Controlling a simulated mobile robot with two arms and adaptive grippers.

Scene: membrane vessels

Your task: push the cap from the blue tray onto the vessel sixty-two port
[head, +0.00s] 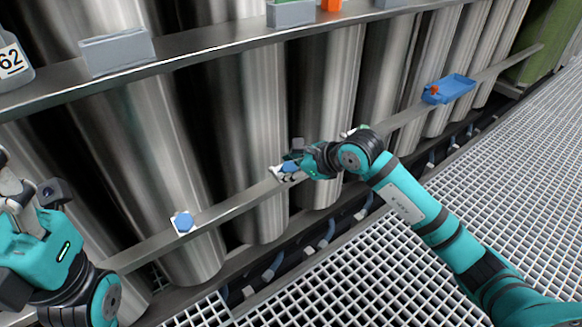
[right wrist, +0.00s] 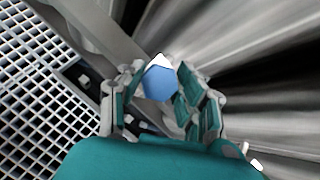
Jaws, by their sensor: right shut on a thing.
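My right gripper (head: 284,174) is at the lower rail, near the middle of the head view. It is shut on a blue hexagonal piece (right wrist: 159,84) that sits between its fingers, with a white edge just behind it. I cannot tell whether this piece is loose or fixed to the rail. The blue tray (head: 455,86) is farther right on the rail, with a small orange thing (head: 435,90) at its left end.
A blue hexagon on a white plate (head: 183,222) sits on the lower rail (head: 235,205), left of my right gripper. Large steel cylinders stand behind it. Grey boxes (head: 117,52) stand on the upper shelf. White floor grating (head: 350,260) lies in front.

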